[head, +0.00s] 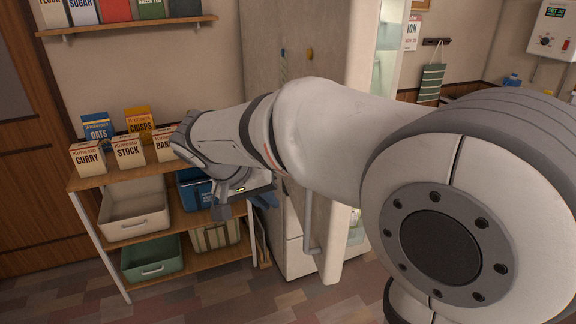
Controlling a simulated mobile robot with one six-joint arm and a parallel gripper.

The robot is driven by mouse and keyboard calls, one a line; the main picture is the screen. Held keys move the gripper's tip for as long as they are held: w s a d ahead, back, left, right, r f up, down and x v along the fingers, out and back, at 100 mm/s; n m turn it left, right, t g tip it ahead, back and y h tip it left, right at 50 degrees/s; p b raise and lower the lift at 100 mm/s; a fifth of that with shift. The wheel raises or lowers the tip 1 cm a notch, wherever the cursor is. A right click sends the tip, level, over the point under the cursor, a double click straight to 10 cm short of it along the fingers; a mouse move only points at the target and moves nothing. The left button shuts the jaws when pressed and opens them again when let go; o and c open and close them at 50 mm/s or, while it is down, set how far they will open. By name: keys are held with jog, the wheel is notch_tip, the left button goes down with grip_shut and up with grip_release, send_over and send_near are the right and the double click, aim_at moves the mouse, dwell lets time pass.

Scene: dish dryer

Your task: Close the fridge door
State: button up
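The fridge (285,50) stands behind my arm, right of the shelf unit. Its pale door (335,262) stands open, with its edge towards me. Light teal interior shelving (384,62) shows to the right of the door edge. A vertical grey bar handle (309,225) is on the door's left face; its upper part is hidden by my arm. My gripper (243,205) points down, left of the handle and in front of the shelf unit. It appears apart from the handle, and nothing is seen held. My arm hides much of the door, and the finger gap is unclear.
A wooden shelf unit (88,183) at left holds food boxes, a cream bin (135,215) and a green bin (152,262). A wall shelf (125,25) is above. A striped towel (431,84) hangs at right. Tiled floor (215,300) in front looks clear.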

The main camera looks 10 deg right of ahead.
jog(key=shift+t, duration=0.3)
jog(key=r, duration=0.1)
jog(key=w+a+r+p, duration=0.1)
jog(key=a+r, duration=0.1)
jog(key=shift+w+a+r, duration=0.25)
jog(key=shift+r, duration=0.1)
grip_shut()
jog(key=w+d+f+p, duration=0.2)
jog(key=d+f+p, duration=0.1)
jog(key=d+f, duration=0.5)
jog(key=shift+w+d, duration=0.4)
jog(key=shift+d, duration=0.15)
